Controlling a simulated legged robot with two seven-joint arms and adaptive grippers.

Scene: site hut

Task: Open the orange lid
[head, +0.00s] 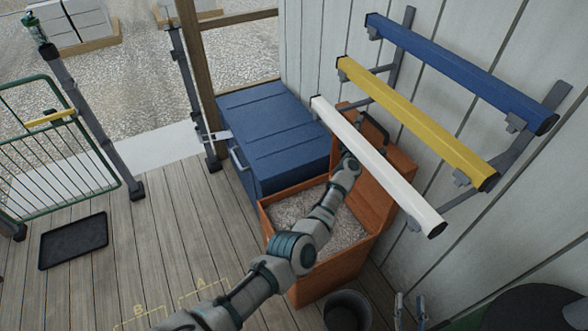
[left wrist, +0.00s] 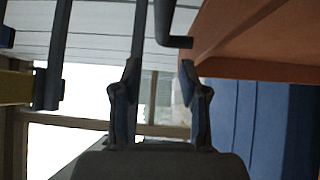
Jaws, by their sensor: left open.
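The orange box (head: 335,278) stands on the deck against the wall, and its inside full of pale gravel shows. Its orange lid (head: 397,170) is raised, tilted back near the wall behind the opening. A dark handle (head: 374,128) is on the lid. My left gripper (head: 349,157) is by the lid, partly hidden by the white bar. In the left wrist view the gripper (left wrist: 160,78) is open with nothing between its fingers. The dark handle (left wrist: 178,40) is just beyond the fingertips there, apart from them, and the orange lid (left wrist: 265,40) is at upper right. My right gripper is not in view.
White (head: 370,160), yellow (head: 415,120) and blue (head: 460,70) bars on wall brackets hang over the lid. A closed blue box (head: 270,125) stands left of the orange one. A dark bucket (head: 346,308) stands in front. Deck at left is mostly clear around a black tray (head: 74,241).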

